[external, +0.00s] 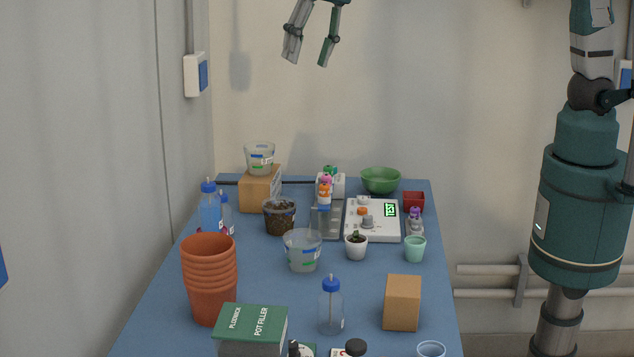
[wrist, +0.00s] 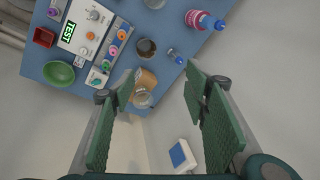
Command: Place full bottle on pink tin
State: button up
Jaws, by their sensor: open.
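The full bottle (external: 210,212), blue inside with a blue cap, stands upright at the left of the table. In the wrist view the bottle (wrist: 207,21) appears over the pink tin (wrist: 193,17), which has a pale band. It looks to be standing on the tin, but the contact is not clearly visible. In the external view terracotta pots hide most of the tin. My gripper (external: 308,64) is open and empty, high above the back of the table. Its fingers (wrist: 160,100) are wide apart in the wrist view.
A clear bottle (wrist: 174,55) stands close to the full bottle. Terracotta pots (external: 210,285) stand in front of it. A cardboard box (external: 256,194) bears a clear tub (external: 259,157). The air around my gripper is clear.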

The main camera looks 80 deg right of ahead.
jog(key=s+d+f+n+t, duration=0.1)
jog(key=s+d+n, duration=0.2)
jog(key=s, duration=0.8)
jog(key=s+d+f+n+t, duration=0.1)
jog(key=s+d+n, duration=0.3)
jog(key=s, duration=0.7)
jog(key=s+d+f+n+t, duration=0.2)
jog(key=s+d+n, duration=0.2)
jog(key=s, duration=0.7)
jog(key=d, duration=0.2)
jog(key=shift+d+h, duration=0.3)
jog(key=shift+d, duration=0.1)
